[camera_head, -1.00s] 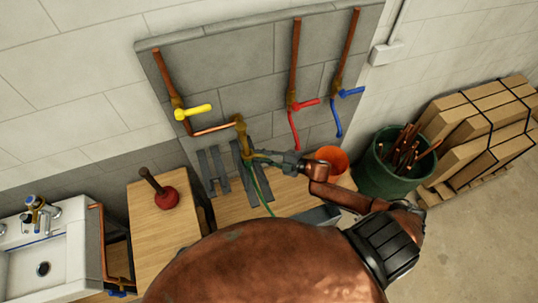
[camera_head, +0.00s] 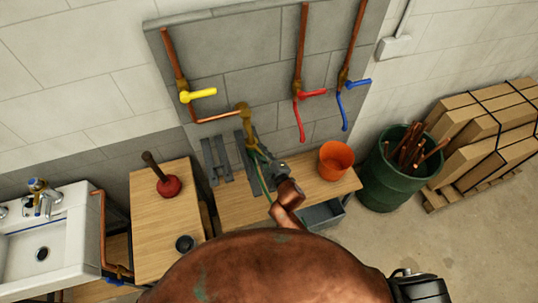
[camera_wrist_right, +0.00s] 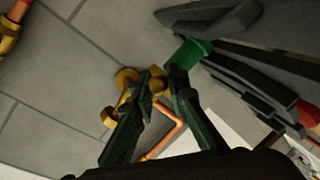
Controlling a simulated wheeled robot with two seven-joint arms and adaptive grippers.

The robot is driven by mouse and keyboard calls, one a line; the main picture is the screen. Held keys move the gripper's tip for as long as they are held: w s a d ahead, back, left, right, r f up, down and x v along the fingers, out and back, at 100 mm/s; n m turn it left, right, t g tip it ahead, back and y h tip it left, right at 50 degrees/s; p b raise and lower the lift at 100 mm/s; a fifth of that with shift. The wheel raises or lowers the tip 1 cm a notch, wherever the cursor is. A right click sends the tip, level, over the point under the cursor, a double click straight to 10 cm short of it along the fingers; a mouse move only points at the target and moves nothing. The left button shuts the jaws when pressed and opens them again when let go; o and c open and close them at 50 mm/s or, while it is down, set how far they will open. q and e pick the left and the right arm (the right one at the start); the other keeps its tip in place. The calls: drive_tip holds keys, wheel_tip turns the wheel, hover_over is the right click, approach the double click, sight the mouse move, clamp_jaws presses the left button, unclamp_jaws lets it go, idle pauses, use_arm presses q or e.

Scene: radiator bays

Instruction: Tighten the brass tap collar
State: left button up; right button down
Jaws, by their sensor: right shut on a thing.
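The brass tap (camera_head: 242,107) stands out from the grey wall panel at the end of a copper pipe, and it also shows in the wrist view (camera_wrist_right: 126,78). My right gripper (camera_head: 252,146) is at the lower end of the tap. In the wrist view its two dark green fingers (camera_wrist_right: 164,84) close around a brass part, which I take for the collar (camera_wrist_right: 158,74). The fingers hide much of the collar, so its thread and seating cannot be seen. My left gripper is not in view.
A wooden bench (camera_head: 232,212) lies below, with an orange bucket (camera_head: 336,160) on it. Yellow (camera_head: 203,93), red (camera_head: 313,93) and blue (camera_head: 358,83) valve handles are on the panel. A plunger (camera_head: 168,185) stands left. A green barrel (camera_head: 385,184) stands right.

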drive_tip(key=shift+s+a+f+m+h+b, duration=0.2)
drive_tip(key=shift+m+h+b, duration=0.1)
drive_tip(key=shift+h, duration=0.2)
drive_tip(key=shift+r+t, duration=0.1)
drive_tip(key=shift+t, duration=0.2)
drive_tip(key=shift+h, duration=0.3)
drive_tip(key=c, duration=1.9)
unclamp_jaws()
drive_tip(key=shift+r, duration=0.1)
drive_tip(key=shift+s, duration=0.15)
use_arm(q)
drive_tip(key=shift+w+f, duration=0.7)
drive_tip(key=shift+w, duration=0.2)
use_arm(e)
drive_tip(key=v, duration=1.1)
drive_tip(key=shift+s+d+r, duration=0.1)
drive_tip(key=shift+s+d, duration=0.1)
drive_tip(key=shift+s, duration=0.1)
drive_tip(key=shift+c, duration=0.3)
